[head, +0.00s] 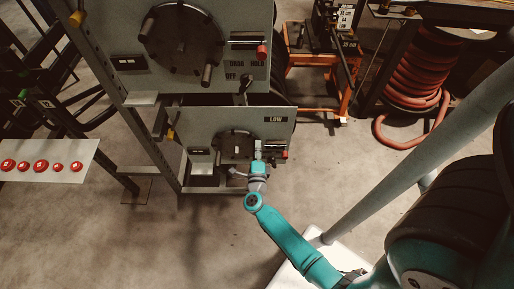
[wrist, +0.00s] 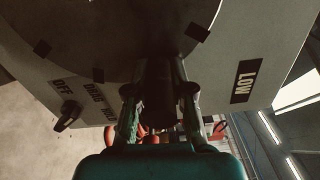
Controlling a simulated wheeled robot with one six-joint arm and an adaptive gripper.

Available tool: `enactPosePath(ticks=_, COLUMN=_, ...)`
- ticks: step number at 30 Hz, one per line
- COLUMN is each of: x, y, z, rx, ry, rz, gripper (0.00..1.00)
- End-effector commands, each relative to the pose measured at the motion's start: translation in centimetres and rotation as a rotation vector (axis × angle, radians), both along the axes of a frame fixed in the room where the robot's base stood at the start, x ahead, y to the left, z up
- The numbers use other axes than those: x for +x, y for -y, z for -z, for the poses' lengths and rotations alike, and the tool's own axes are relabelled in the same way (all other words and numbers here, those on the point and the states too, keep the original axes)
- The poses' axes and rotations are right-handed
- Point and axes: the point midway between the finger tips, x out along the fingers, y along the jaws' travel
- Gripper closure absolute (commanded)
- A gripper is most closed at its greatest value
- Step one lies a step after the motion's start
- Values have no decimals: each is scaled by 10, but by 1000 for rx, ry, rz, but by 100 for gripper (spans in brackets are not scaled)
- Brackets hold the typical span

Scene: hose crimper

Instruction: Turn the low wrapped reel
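The low reel's dark round disc (head: 234,144) is on the lower grey panel (head: 197,131) marked LOW (head: 276,119). My gripper (head: 258,158) is at the disc's lower right edge and hides part of it. In the wrist view the disc (wrist: 110,30) fills the top, with several dark tabs along its rim. A dark post-like handle (wrist: 159,78) stands out from the disc between the two fingers of my gripper (wrist: 159,100). I see no clear gap beside it, but dim light hides whether the fingers press on it. Any wrapping on the reel is hidden behind the panel.
A larger reel disc (head: 182,40) with pegs is on the upper panel. A selector knob (wrist: 68,115) sits on the low panel. An orange cart (head: 318,75) and coiled red hose (head: 415,80) stand right. A button shelf (head: 45,160) is left. Floor in front is open.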

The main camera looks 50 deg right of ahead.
Motion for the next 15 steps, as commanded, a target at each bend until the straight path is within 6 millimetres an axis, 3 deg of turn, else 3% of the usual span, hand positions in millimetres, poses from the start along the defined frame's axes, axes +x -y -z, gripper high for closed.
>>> enactPosePath(ticks=1, x=-1, y=-1, z=4, rx=3, ry=-8, rz=-4, gripper=68)
enactPosePath(ticks=3, x=0, y=-1, z=3, rx=3, ry=-6, rz=-4, gripper=53)
enactPosePath(ticks=15, x=-3, y=-7, z=1, rx=0, ry=-3, rz=-6, gripper=53)
